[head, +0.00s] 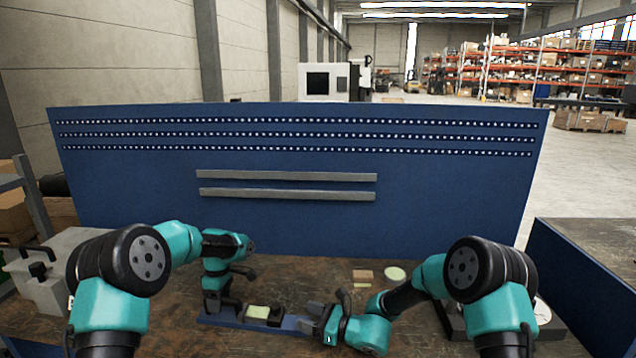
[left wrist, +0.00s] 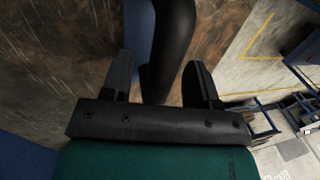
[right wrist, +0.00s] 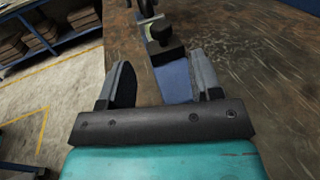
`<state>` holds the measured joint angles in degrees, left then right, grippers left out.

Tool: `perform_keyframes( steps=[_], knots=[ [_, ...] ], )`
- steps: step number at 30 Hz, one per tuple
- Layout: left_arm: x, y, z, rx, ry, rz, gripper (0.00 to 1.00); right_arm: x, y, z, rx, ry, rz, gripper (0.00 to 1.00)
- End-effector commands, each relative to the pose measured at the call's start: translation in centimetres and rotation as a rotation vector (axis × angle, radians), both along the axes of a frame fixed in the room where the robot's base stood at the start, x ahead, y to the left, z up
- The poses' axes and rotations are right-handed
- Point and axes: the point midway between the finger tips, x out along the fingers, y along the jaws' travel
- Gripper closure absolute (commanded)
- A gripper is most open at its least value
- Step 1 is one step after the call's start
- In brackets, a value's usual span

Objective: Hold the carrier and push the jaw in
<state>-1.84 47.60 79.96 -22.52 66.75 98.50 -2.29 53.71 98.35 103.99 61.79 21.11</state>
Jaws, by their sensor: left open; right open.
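A long blue bar (head: 285,325), which looks like the carrier, lies on the bench in the head view. A dark block with a knob (head: 275,314), possibly the jaw, sits on it beside a pale green pad (head: 258,312). My left gripper (head: 224,308) points down at the bar's left end. In the left wrist view a dark curved piece (left wrist: 168,50) runs between its open fingers (left wrist: 158,80). My right gripper (head: 310,316) is open at the bar's right end. The bar (right wrist: 175,82) and the knobbed block (right wrist: 164,45) show ahead of its fingers (right wrist: 162,78). Contact is unclear.
A brown block (head: 362,275) and a pale green disc (head: 395,273) lie behind my right arm. A grey machine part (head: 45,275) stands at the left. A blue panel (head: 300,225) closes off the back of the bench.

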Motion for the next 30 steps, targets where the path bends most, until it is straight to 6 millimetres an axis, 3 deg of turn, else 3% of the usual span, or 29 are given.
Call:
perform_keyframes(
  steps=[12, 18, 30],
  knots=[
    [1.5, -0.2, 7.2, 0.000, -0.004, 0.000, 0.45, 0.0, 0.0, 0.0, 0.000, 0.000, 0.000, 0.41],
    [2.0, -0.2, 9.9, 0.000, -0.002, 0.001, 0.45, 0.0, 0.0, 0.0, 0.000, 0.000, 0.000, 0.41],
    [2.1, -0.2, 10.8, 0.000, 0.000, 0.000, 0.45, 0.0, 0.0, 0.0, 0.000, 0.000, 0.000, 0.41]
  ],
)
